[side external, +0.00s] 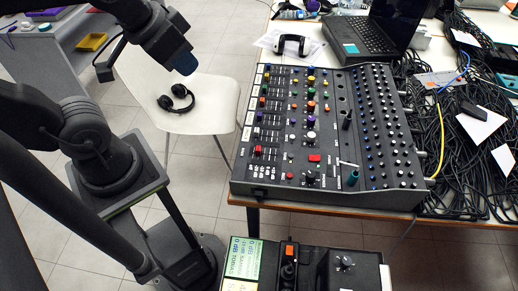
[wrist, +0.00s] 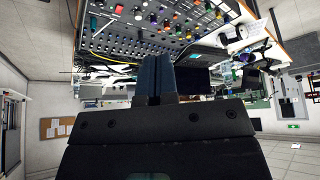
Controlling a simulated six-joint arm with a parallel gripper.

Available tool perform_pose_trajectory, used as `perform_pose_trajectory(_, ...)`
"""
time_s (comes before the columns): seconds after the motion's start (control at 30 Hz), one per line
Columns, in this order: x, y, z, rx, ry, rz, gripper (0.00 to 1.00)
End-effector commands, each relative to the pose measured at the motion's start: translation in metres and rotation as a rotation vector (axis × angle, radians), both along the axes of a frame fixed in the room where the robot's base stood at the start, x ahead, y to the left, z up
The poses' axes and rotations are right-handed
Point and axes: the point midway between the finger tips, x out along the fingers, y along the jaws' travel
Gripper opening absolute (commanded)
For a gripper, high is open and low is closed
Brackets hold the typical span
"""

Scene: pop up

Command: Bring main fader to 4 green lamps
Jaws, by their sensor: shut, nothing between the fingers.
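The mixing console (side external: 330,192) lies on the wooden table, with rows of coloured knobs and caps. A red cap (side external: 314,158) sits near its front edge. A smaller black control box (side external: 322,268) stands at the bottom, partly cut off by the frame. I cannot tell which control is the main fader, nor make out separate lamps. My gripper (side external: 186,64) is shut and empty, up and left of the console, touching nothing. Its blue fingers (wrist: 155,75) are together in the wrist view.
A laptop (side external: 375,35) and a black handle-shaped item (side external: 293,45) are behind the console. Tangled cables (side external: 450,130) cover the table's right side. A white chair (side external: 205,108) with headphones (side external: 176,98) stands left of the console. Open floor shows between the chair and the control box.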

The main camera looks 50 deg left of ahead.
Motion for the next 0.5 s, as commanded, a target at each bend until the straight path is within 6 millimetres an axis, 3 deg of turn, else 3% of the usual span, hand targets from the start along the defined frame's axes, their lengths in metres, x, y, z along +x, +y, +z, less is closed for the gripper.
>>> perform_pose_trajectory(0.23,0.0,0.0,0.0,0.0,0.0,0.0,0.0)
perform_pose_trajectory(0.37,0.003,0.0,-0.001,-0.007,0.009,0.01,0.12)
perform_pose_trajectory(0.5,0.021,-0.003,-0.012,-0.043,0.062,0.071,0.26)
